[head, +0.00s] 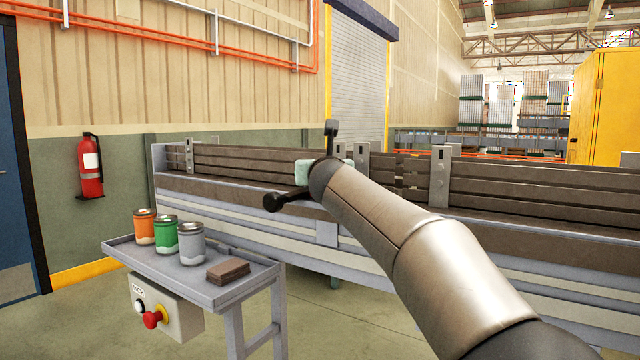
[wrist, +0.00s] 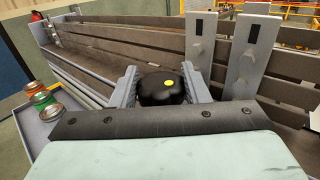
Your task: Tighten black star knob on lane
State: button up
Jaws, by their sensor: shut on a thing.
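The black star knob (wrist: 160,91), with a yellow dot on its top, shows in the wrist view at the lane's near side. My gripper (wrist: 163,80) has its two grey fingers on either side of the knob and is shut on it. The lane (head: 270,210) is a long bench with grey rails and brown slatted boards. In the head view my arm reaches forward to the lane; it hides the knob and the fingers there.
A grey side table (head: 211,292) stands at the left with an orange can (head: 145,228), a green can (head: 165,236), a grey can (head: 191,244) and a brown block (head: 228,270). A control box with a red button (head: 154,318) hangs below. Grey upright brackets (head: 440,177) rise along the lane.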

jog(key=shift+a+m+h+b, duration=0.1)
jog(key=shift+m+h+b, duration=0.2)
jog(key=shift+h+b, duration=0.2)
jog(key=shift+r+m+h, duration=0.3)
jog(key=shift+r+h, duration=0.05)
jog(key=shift+h, duration=0.15)
jog(key=o, duration=1)
jog(key=shift+f, duration=0.2)
jog(key=shift+s, duration=0.35)
jog(key=s, duration=0.5)
jog(key=s+d+b, duration=0.1)
jog(key=s, duration=0.5)
jog(key=s+b, duration=0.1)
jog(key=s, duration=0.4)
jog(key=shift+s+d, duration=0.25)
jog(key=shift+s, duration=0.1)
